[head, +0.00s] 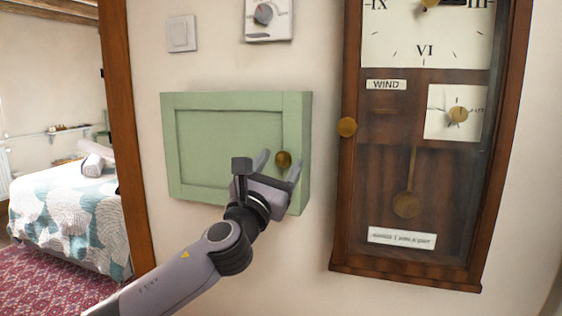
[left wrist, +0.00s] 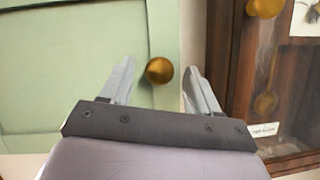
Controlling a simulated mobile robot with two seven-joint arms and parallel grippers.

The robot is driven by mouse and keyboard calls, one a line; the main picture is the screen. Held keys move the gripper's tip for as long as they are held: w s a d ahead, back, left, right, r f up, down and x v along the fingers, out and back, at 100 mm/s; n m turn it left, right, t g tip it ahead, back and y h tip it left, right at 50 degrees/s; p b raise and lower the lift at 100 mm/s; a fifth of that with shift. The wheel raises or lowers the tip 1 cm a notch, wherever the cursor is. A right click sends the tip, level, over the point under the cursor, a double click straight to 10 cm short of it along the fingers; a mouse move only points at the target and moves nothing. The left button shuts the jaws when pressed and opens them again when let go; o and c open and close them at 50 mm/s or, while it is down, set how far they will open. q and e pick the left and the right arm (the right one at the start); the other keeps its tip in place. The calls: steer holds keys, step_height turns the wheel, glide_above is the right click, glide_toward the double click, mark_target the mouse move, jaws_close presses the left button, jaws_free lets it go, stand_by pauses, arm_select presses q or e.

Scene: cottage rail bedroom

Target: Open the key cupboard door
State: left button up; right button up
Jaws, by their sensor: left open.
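The key cupboard (head: 215,150) is a pale green box on the wall with a framed door, which is shut. Its round brass knob (head: 283,159) is near the right edge of the door. My left gripper (head: 279,162) is open in front of the door's right side, with a finger on each side of the knob. In the left wrist view the knob (left wrist: 159,70) shows between the two open fingers (left wrist: 155,85). I cannot tell whether either finger touches it. My right gripper is not in view.
A dark wooden wall clock (head: 345,220) with its own brass knob (head: 347,127) hangs close to the right of the cupboard. A light switch (head: 182,33) and a dial thermostat (head: 268,20) are above. A doorway at left shows a bed (head: 70,215).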

arm_select(q)
steer(key=shift+w+d+r, duration=0.25)
steer(key=shift+w, duration=0.35)
jaws_close()
steer(key=shift+s+a, duration=0.1)
